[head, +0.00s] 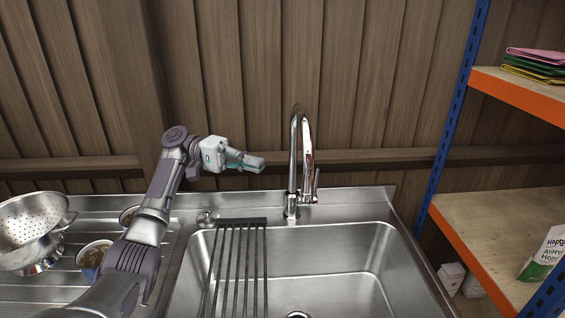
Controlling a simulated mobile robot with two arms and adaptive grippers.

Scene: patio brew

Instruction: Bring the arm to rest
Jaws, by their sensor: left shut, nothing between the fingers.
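My left arm comes in from the bottom left and reaches up over the left side of the sink. My left gripper (254,162) is shut and empty. It is in the air above the back rim of the sink, left of the chrome tap (297,150), with a gap between them. My right gripper is not in view.
A steel sink (340,262) has a dark slatted rack (243,222) across its left part. A colander (30,220) and a cup (92,255) stand on the drainer at left. Shelving (515,96) with folded cloths (535,62) and a carton (545,255) stands at right.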

